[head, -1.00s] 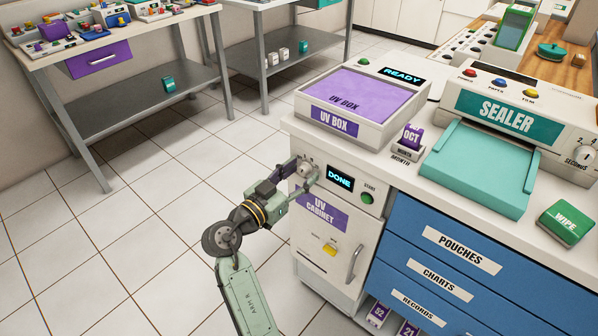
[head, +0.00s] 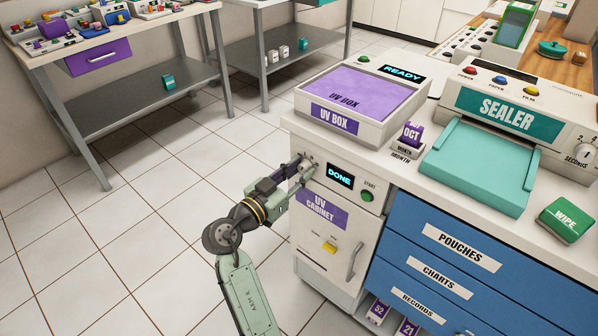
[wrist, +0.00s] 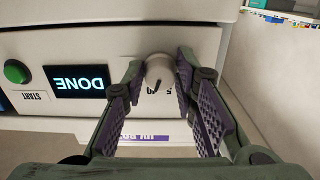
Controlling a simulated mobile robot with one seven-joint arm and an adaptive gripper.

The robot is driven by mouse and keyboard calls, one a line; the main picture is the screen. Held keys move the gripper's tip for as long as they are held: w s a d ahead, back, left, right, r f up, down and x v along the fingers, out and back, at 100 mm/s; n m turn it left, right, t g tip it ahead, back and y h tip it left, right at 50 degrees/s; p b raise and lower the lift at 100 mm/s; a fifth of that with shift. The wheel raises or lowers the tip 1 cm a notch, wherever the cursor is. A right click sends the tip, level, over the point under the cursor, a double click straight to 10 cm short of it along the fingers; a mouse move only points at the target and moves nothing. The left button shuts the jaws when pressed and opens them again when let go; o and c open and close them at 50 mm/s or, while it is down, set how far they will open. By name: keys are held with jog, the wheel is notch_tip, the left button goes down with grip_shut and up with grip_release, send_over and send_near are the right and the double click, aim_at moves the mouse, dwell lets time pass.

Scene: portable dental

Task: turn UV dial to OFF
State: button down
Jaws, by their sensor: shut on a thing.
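The UV dial (wrist: 158,72) is a small pale round knob on the front of the UV cabinet (head: 325,240), left of the display in the head view. My gripper (wrist: 161,78) is shut on the dial, one finger on each side in the wrist view, where the picture is upside down. In the head view my gripper (head: 304,170) covers most of the dial and its markings. In the wrist view a dark mark shows on the knob, but the label beside it is partly hidden and I cannot read the setting.
The cabinet display (head: 340,176) reads DONE, with a green START button (head: 367,196) beside it. The UV box (head: 358,104) stands on top. Open floor lies left of the cabinet.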

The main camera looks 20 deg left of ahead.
jog(key=shift+n, duration=0.4)
jog(key=n+p, duration=0.1)
jog(key=n, duration=0.2)
jog(key=shift+r+n, duration=0.1)
jog(key=shift+n, duration=0.3)
jog(key=n+p, duration=0.1)
jog(key=n, duration=0.2)
jog(key=shift+n+p, duration=0.3)
jog(key=shift+p, duration=0.1)
jog(key=n+p, duration=0.3)
jog(key=n, duration=0.1)
jog(key=shift+r, duration=0.1)
jog(key=shift+n+p, duration=1.05)
jog(key=shift+n, duration=0.75)
jog(key=c, duration=1.3)
grip_release()
jog(key=shift+s, duration=0.15)
